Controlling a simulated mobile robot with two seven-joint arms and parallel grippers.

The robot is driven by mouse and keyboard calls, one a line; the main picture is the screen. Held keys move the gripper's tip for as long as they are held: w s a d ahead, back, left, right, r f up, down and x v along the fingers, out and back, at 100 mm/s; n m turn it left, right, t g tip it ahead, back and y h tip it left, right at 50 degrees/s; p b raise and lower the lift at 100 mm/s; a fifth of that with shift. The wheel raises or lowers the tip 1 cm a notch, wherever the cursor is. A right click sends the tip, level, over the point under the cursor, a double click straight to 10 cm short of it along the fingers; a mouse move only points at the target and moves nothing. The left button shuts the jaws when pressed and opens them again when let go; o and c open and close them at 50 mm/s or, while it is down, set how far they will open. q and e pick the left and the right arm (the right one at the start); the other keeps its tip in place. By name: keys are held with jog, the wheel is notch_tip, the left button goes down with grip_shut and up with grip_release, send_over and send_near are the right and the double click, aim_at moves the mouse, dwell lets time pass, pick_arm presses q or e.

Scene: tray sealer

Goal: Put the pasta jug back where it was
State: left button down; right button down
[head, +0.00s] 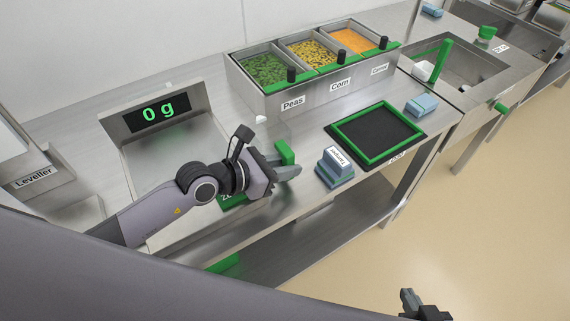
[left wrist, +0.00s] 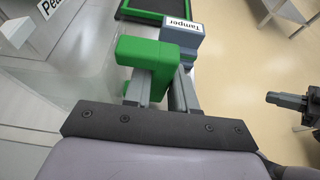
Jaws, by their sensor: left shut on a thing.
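My left gripper (head: 284,163) is above the front edge of the counter, between the scale and the tamper. It is shut on a green handle (head: 286,151), which also shows between its fingers in the left wrist view (left wrist: 146,52). I take this as the pasta jug's handle; I cannot clearly make out the jug's body. My right gripper (head: 412,299) is at the bottom right, over the floor, away from the counter. It also shows in the left wrist view (left wrist: 285,99), but its jaw opening is unclear.
The scale display (head: 157,113) reads 0 g. A blue-grey tamper (head: 336,168) stands close to the left gripper's right. Beyond are a green-rimmed black tray (head: 418,155), a blue block (head: 421,105), and bins labelled Peas, Corn and Carrot (head: 312,93). A sink (head: 462,62) lies right.

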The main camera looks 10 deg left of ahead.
pick_arm(q)
jog(key=shift+f, duration=0.4)
jog(key=c, duration=0.9)
grip_release()
jog(key=shift+r, duration=0.15)
jog(key=shift+r, duration=0.4)
jog(key=v, duration=1.2)
jog(key=shift+f, duration=0.2)
